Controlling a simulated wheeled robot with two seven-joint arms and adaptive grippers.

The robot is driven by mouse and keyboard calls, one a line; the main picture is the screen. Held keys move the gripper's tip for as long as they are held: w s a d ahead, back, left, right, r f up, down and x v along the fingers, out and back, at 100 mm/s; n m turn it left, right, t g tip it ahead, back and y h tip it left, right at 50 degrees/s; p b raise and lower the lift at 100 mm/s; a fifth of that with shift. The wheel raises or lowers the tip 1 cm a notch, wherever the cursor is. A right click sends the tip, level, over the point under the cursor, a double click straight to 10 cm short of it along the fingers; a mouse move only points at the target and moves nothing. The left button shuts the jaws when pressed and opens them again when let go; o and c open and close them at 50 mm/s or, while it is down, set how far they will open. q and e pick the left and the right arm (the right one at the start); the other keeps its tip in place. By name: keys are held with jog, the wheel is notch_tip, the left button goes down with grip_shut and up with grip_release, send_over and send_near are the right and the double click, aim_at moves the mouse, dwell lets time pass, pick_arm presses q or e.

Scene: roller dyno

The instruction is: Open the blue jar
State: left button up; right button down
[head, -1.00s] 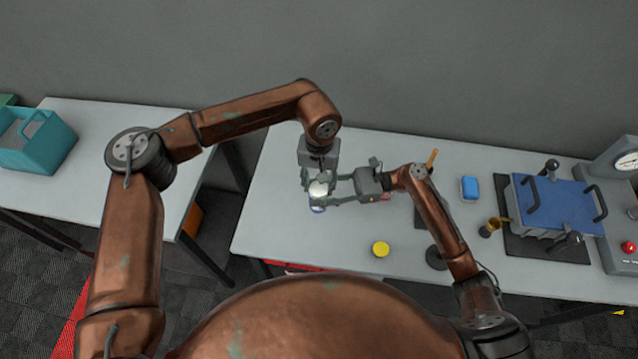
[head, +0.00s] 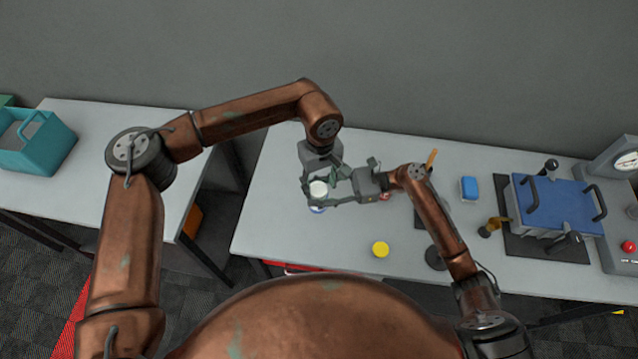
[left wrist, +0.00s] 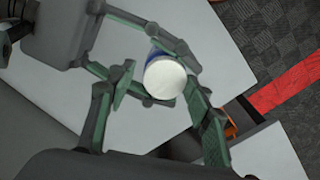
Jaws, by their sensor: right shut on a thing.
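The blue jar (head: 317,210) has a white round lid (head: 318,188) and is above or on the middle table's left part. Its blue body (left wrist: 153,57) shows only as a thin edge behind the white lid (left wrist: 166,80) in the left wrist view. My right gripper (head: 329,193) comes from the right and is shut on the jar's body. My left gripper (head: 324,178) is over the jar from behind. In the left wrist view its two green-padded fingers (left wrist: 160,122) stand wide apart, with the lid between and beyond them, and a gap shows on either side.
A yellow round object (head: 380,249) lies near the table's front edge. A blue block (head: 469,188), a blue press-like box with handles (head: 555,205) and a gauge unit (head: 622,165) stand to the right. A teal bin (head: 38,145) is on the left table.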

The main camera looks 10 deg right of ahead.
pick_arm(q)
jog(key=shift+o, duration=1.4)
jog(key=shift+a, duration=0.1)
notch_tip(320, 180, up, 4)
jog(key=shift+w+r, duration=0.1)
notch_tip(320, 180, up, 3)
jog(key=shift+a+r+m, duration=0.15)
jog(key=shift+r+m, duration=0.05)
jog(key=shift+m, duration=0.7)
jog(key=shift+c, duration=0.3)
jog(key=shift+f, duration=0.45)
notch_tip(320, 180, down, 7)
jog(key=shift+r, duration=0.1)
jog(key=shift+c, duration=0.6)
